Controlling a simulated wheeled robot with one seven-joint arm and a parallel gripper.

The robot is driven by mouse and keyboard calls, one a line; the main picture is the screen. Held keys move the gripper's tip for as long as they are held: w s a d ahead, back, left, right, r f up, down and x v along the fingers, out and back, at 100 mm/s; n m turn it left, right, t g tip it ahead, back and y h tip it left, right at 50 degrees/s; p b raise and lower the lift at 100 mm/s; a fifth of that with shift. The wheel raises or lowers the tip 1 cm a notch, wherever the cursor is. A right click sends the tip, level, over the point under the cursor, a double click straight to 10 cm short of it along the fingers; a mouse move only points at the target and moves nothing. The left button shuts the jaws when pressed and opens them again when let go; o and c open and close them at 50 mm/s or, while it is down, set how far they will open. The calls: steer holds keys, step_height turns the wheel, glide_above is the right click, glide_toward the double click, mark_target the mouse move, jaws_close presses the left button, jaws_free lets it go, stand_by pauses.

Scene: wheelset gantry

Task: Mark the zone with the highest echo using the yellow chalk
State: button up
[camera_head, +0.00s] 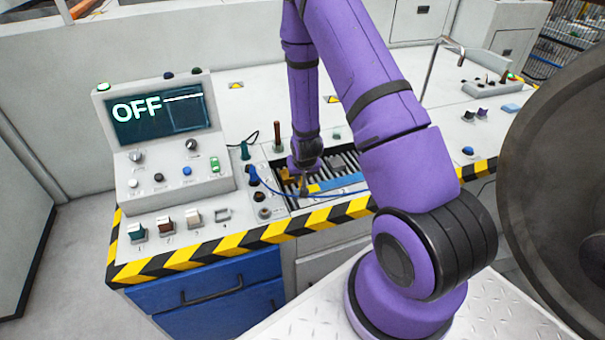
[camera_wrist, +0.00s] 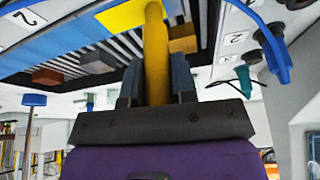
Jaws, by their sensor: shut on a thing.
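My gripper (camera_head: 305,172) is low over the slatted tray in the console top. In the wrist view my gripper (camera_wrist: 156,82) is shut on a yellow stick, the yellow chalk (camera_wrist: 156,50). The chalk's far end reaches a yellow patch (camera_wrist: 122,16) beside a blue strip (camera_wrist: 60,36); I cannot tell if they touch. In the head view the yellow patch (camera_head: 313,188) and the blue strip (camera_head: 342,182) lie on the tray. The display (camera_head: 160,115) reads OFF, with a blank framed box beside the word. No echo values or zone labels are readable there.
An ochre block (camera_wrist: 183,38), a brown block (camera_wrist: 47,77) and a grey block (camera_wrist: 98,62) lie by the slats. A blue cable (camera_head: 278,192) runs close to my gripper. Upright plugs (camera_head: 245,150) stand left of the tray. A large dark wheel (camera_head: 545,150) fills the right side.

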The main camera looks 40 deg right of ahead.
steer(key=shift+r, duration=3.45)
steer(key=w+a+n+y, duration=0.1)
steer(key=w+a+n, duration=0.4)
steer(key=a, duration=0.8)
steer(key=shift+w+r+t+y, duration=0.15)
steer(key=shift+t+y, duration=0.15)
steer(key=shift+y, duration=0.1)
